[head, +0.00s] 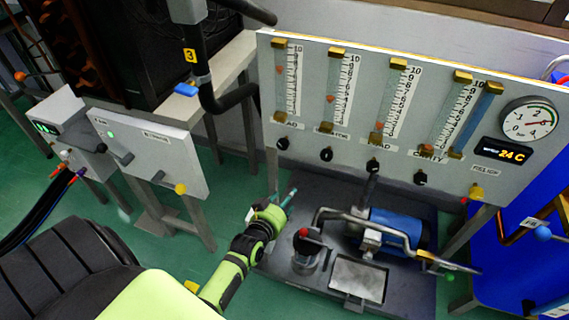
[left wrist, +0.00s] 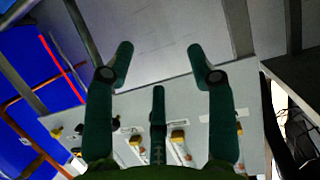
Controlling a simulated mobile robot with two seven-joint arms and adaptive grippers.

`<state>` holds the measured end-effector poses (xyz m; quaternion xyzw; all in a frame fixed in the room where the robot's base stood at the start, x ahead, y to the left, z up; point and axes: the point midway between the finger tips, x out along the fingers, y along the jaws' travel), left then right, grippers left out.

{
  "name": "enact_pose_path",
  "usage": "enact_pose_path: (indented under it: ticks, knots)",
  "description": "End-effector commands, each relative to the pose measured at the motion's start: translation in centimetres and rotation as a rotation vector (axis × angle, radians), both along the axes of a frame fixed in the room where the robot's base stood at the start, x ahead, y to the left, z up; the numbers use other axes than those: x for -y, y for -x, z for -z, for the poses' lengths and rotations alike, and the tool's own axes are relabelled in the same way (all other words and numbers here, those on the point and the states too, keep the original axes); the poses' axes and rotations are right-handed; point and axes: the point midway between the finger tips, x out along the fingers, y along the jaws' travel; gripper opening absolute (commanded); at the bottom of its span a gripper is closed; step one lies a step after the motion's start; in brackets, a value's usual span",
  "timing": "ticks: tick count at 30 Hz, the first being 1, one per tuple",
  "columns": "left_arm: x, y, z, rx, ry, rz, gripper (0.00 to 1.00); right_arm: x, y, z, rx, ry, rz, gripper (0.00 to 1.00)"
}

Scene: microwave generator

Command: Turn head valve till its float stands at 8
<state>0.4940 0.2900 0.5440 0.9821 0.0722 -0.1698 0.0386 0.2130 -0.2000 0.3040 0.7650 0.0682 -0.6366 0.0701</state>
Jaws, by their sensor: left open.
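A grey panel (head: 420,140) carries a row of upright flow tubes with scales. The leftmost tube (head: 281,90) has a partly readable label ending in "AD", and its small reddish float (head: 279,70) stands in the upper half, below the 10 mark; the exact number is too small to read. Its black valve knob (head: 283,143) sits just under the label. My left gripper (head: 289,197) is open and empty, below that knob and apart from it. The left wrist view also shows the gripper (left wrist: 158,62) with its teal fingers spread and nothing between them. My right gripper is not in view.
More black knobs, including the second (head: 326,154) and third (head: 373,166), sit to the right. Below are a blue cylinder (head: 395,228), bent pipe (head: 335,214) and red-topped part (head: 304,233) on a dark base. A black hose (head: 235,97) hangs left of the panel.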

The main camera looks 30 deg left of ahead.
Motion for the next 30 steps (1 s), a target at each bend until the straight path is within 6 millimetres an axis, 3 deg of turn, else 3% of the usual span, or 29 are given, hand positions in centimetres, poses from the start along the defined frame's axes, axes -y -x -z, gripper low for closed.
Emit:
enact_pose_path:
  ticks: [1, 4, 6, 9, 24, 30]
  knots:
    - [-1.3, -1.2, -1.5, 0.093, -0.008, -0.027, 0.56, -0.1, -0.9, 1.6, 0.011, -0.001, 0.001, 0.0]
    - [-3.2, -2.1, -6.2, 0.228, -0.022, -0.069, 0.56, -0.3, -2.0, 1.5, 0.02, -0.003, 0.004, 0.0]
    - [-4.1, -2.1, -8.6, 0.289, -0.033, -0.087, 0.56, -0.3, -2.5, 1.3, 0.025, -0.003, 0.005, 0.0]
    - [-4.7, -2.2, -10.5, 0.336, -0.04, -0.1, 0.56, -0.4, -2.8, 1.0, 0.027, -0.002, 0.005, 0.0]
    - [-6.3, -8.3, -11.1, 0.346, -0.043, -0.103, 0.56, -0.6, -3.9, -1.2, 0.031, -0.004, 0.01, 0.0]
    - [-6.5, -9.0, -11.1, 0.344, -0.043, -0.103, 0.56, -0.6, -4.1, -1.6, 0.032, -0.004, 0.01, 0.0]
